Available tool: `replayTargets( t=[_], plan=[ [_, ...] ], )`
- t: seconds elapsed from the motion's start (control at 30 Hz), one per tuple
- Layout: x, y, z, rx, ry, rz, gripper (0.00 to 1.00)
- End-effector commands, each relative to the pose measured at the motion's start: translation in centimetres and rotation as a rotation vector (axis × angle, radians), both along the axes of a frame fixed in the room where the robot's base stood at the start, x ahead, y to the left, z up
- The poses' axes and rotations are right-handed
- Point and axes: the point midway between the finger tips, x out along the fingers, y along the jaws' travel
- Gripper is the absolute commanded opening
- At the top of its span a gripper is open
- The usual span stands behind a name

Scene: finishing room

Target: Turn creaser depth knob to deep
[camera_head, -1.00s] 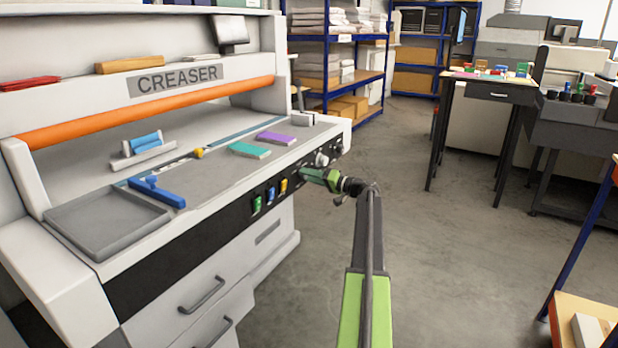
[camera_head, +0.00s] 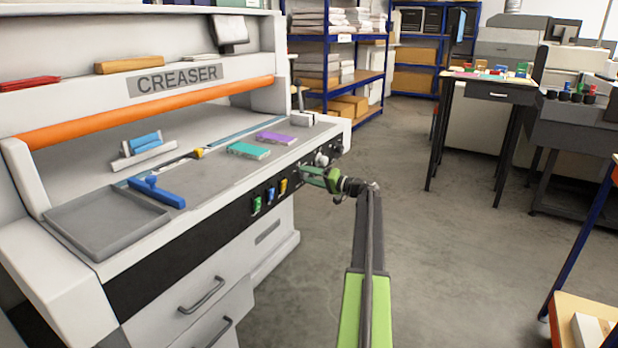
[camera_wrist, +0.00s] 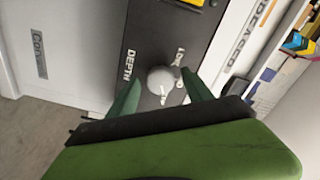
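The creaser (camera_head: 60,105) stands at the left in the head view, with a dark control panel along its front edge. In the wrist view, the round grey depth knob (camera_wrist: 160,80) sits on this panel beside the word DEPTH, with a small white mark beside it. The smaller label is too blurred to read. My gripper (camera_wrist: 161,77) is open, with one green finger on each side of the knob. Gaps show between fingers and knob. In the head view my gripper (camera_head: 306,174) is at the panel's right part and hides some of it.
Green, blue and yellow switches (camera_head: 270,194) are left of my gripper on the panel. A grey knob (camera_head: 321,159) shows just above it. The floor (camera_head: 440,260) at right is clear.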

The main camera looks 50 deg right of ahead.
Motion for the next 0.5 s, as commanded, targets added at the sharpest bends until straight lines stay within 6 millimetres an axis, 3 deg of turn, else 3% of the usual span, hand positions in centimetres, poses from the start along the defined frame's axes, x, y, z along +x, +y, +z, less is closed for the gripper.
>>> replayTargets(
  t=[0.33,0.5],
  plan=[
    [-0.5,-0.1,0.0,0.000,0.000,0.000,0.59],
    [-3.8,-0.8,0.0,0.000,0.000,-0.002,0.59]
  ],
)
